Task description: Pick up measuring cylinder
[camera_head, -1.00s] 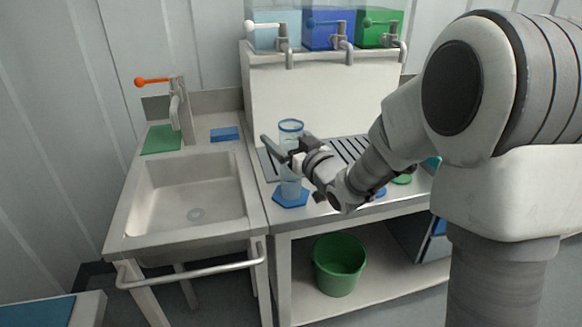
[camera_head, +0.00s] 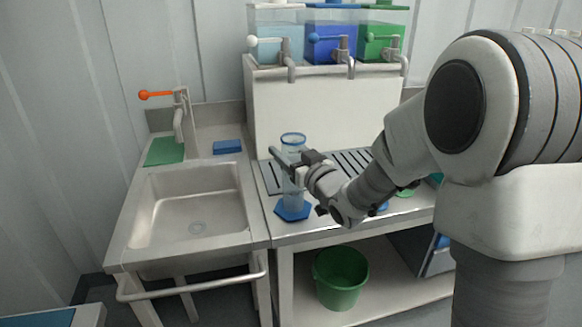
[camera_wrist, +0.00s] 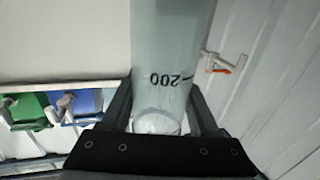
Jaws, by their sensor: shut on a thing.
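The measuring cylinder (camera_head: 294,199) is clear with a blue rim and a blue hexagonal base. In the head view it stands upright at the left front of the steel counter. My gripper (camera_head: 288,163) is shut around its upper body, coming from the right. In the wrist view the cylinder (camera_wrist: 172,45) runs between the two dark fingers, with a "200" mark showing. Whether its base touches the counter is hard to tell.
A sink (camera_head: 190,205) is to the left, with an orange-handled tap (camera_head: 178,115). A slatted drain tray (camera_head: 352,163) lies behind the cylinder. Light blue, blue and green tanks (camera_head: 382,42) with taps stand above. A green bucket (camera_head: 341,280) is on the shelf below.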

